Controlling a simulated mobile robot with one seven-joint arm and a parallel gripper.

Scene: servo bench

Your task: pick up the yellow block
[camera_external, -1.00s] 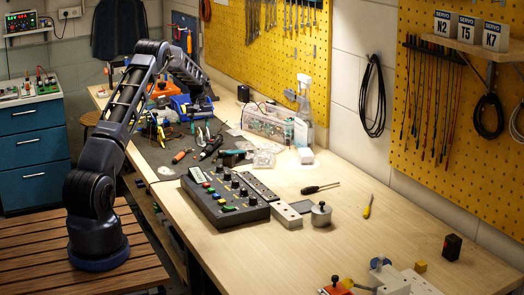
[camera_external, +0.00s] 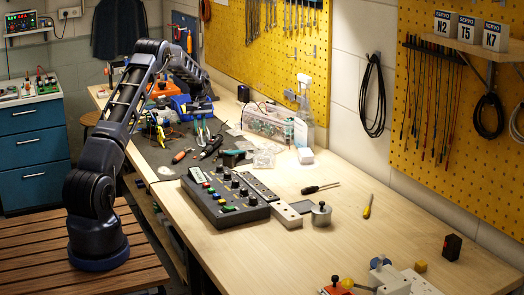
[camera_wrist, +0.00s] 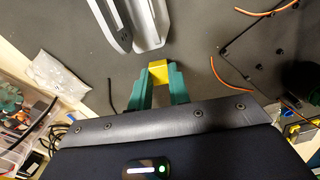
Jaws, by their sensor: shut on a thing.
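The yellow block (camera_wrist: 158,72) is in the wrist view, clamped between the two teal fingertips of my gripper (camera_wrist: 157,82). Only its top and near face show; the fingers cover its sides. In the external view my gripper (camera_external: 203,130) points down over the far part of the dark mat. The block cannot be made out between the fingers there. From these views I cannot tell exactly how high the block is above the mat.
Grey metal parts (camera_wrist: 147,25) lie just beyond the block. Orange wires (camera_wrist: 232,72) and a clear bag (camera_wrist: 62,75) lie around.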

